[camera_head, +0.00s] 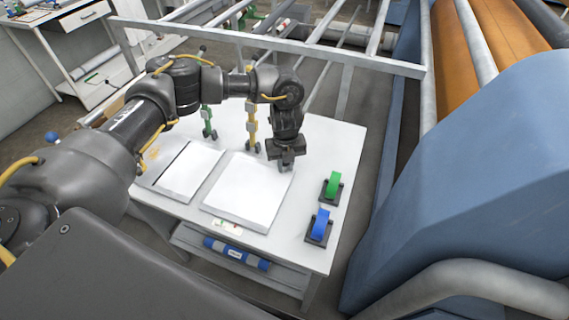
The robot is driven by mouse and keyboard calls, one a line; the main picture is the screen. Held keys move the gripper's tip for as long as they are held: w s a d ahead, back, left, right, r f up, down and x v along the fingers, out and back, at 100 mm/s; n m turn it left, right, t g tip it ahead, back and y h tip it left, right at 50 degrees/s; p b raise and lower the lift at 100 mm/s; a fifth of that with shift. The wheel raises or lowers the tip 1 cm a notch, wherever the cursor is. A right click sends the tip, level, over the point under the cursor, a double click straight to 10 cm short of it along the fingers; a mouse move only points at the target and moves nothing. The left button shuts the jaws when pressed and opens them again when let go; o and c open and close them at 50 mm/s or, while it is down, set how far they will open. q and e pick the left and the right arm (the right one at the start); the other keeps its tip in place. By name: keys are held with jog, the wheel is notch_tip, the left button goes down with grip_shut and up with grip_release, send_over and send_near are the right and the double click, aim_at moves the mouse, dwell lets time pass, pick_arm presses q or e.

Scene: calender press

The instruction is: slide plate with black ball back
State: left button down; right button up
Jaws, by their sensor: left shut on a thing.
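My left gripper (287,165) points down at the far right corner of the right white plate (246,192), which lies on the white table (320,250). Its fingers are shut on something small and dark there. They hide most of it; it seems to be the plate's black ball. My right gripper is not in view.
Green (208,122) and yellow (251,128) upright pieces stand behind the plates. A metal rail (300,52) crosses behind; the blue machine (480,180) is at right.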

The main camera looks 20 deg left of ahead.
pick_arm(q)
jog(key=shift+d, duration=0.6)
jog(key=c, duration=1.2)
grip_release()
jog(key=shift+c, duration=0.2)
jog(key=shift+r, duration=0.1)
